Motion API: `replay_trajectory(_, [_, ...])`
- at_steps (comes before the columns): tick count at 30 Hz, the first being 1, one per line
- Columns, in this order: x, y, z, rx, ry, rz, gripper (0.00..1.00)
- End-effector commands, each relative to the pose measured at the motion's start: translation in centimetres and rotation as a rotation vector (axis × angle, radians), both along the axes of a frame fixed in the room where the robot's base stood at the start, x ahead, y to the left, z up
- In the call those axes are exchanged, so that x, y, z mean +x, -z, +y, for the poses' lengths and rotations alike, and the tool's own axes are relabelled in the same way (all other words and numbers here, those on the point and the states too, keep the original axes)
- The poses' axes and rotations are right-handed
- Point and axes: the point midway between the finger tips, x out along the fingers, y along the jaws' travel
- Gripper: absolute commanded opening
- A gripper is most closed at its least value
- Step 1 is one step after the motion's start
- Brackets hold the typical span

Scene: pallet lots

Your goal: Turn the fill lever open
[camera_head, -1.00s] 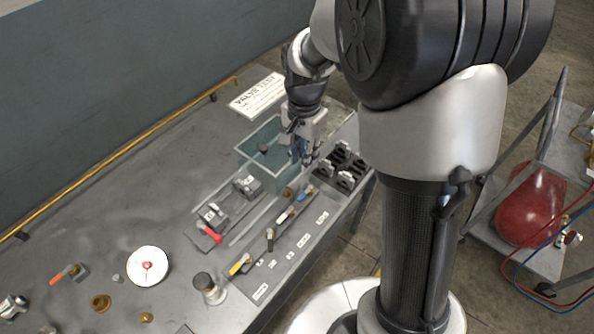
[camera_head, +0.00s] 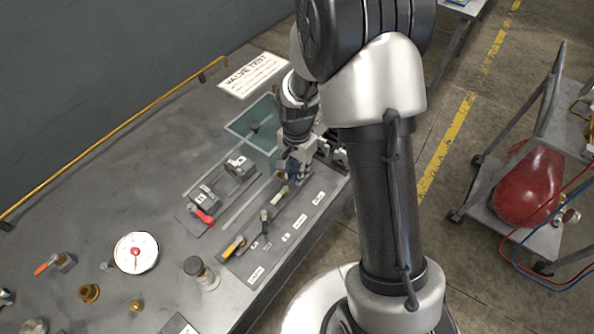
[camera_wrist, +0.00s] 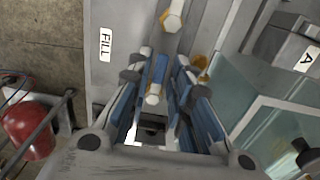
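The white FILL label (camera_wrist: 106,45) lies on the grey valve plate in the wrist view. Beside it is a lever with a blue handle (camera_wrist: 160,70) and a pale end (camera_wrist: 153,96), which I take as the fill lever. My gripper (camera_wrist: 160,77) is over it, with one blue-padded finger on each side. The fingers look apart, with narrow gaps beside the handle; contact is unclear. In the head view my gripper (camera_head: 294,172) points down at the right end of the valve row and hides this lever.
Other levers stand along the same plate, including a yellow one (camera_head: 234,246). A clear tank (camera_head: 240,127) is just behind my gripper. A red-handled valve (camera_head: 203,216), a dial gauge (camera_head: 136,253) and loose fittings lie to the left. A trolley with a red vessel (camera_head: 528,186) stands right.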

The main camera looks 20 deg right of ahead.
Motion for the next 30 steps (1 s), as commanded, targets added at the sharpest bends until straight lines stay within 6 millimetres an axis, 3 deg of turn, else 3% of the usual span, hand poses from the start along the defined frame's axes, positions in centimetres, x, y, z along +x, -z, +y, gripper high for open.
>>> replay_trajectory(7, [-0.01, 0.03, 0.00, 0.000, 0.000, 0.000, 0.19])
replay_trajectory(16, [-0.01, 0.02, 0.00, 0.000, 0.000, 0.000, 0.00])
replay_trajectory(30, [-0.13, -0.02, -0.09, 0.000, -0.035, 0.000, 0.00])
